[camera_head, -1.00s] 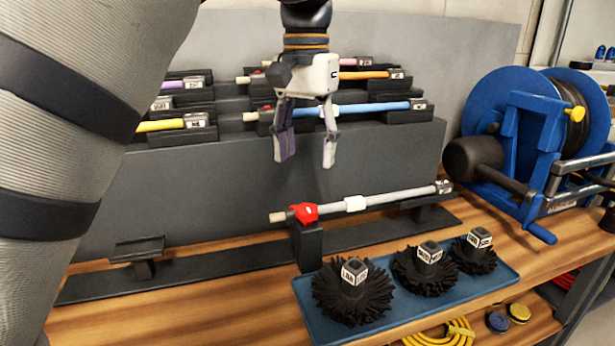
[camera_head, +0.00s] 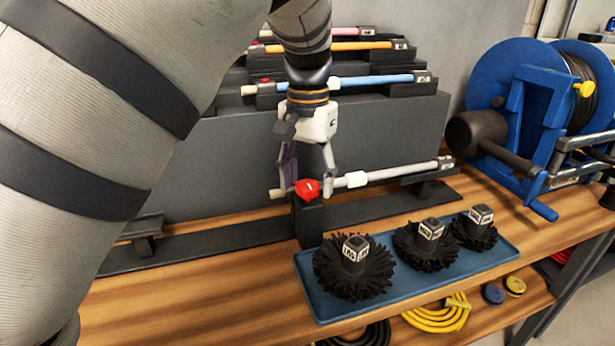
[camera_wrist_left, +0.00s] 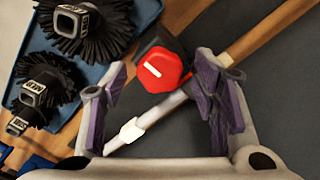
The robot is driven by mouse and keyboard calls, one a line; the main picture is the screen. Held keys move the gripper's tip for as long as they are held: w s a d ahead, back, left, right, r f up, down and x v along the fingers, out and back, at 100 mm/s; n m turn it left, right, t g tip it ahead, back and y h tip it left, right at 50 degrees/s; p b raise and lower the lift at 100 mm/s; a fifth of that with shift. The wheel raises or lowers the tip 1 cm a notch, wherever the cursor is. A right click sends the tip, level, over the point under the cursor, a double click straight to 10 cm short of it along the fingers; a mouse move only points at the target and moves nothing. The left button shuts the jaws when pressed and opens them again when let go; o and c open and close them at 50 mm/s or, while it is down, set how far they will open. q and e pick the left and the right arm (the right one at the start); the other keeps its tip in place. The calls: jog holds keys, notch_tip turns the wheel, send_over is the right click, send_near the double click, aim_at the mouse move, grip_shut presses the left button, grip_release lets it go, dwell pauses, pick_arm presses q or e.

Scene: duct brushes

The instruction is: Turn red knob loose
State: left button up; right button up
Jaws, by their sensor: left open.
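The red knob (camera_head: 307,190) sits on a black stand at the left end of the grey rod (camera_head: 390,174), which lies across the front holder. In the left wrist view the knob (camera_wrist_left: 164,70) is a red faceted cap with a white line, and the rod runs below it to a white collar (camera_wrist_left: 132,130). My left gripper (camera_head: 306,188) is open and points down, with its fingertips on either side of the knob. In the wrist view its purple-padded fingers are apart, with a gap to the knob. My right gripper is not seen.
A blue tray (camera_head: 321,308) with several black round brushes stands just in front of the stand. A stepped rack (camera_head: 225,150) with coloured rods is behind. A blue hose reel (camera_head: 535,125) is at the right. Bare wooden bench (camera_head: 200,300) lies front left.

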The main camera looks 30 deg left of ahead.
pick_arm(q)
jog(key=c, duration=1.2)
jog(key=shift+o, duration=0.2)
jog(key=n, duration=0.4)
jog(key=shift+n, duration=0.4)
jog(key=n, duration=0.4)
jog(key=shift+n, duration=0.3)
jog(key=n, duration=0.4)
jog(key=shift+n, duration=2.4)
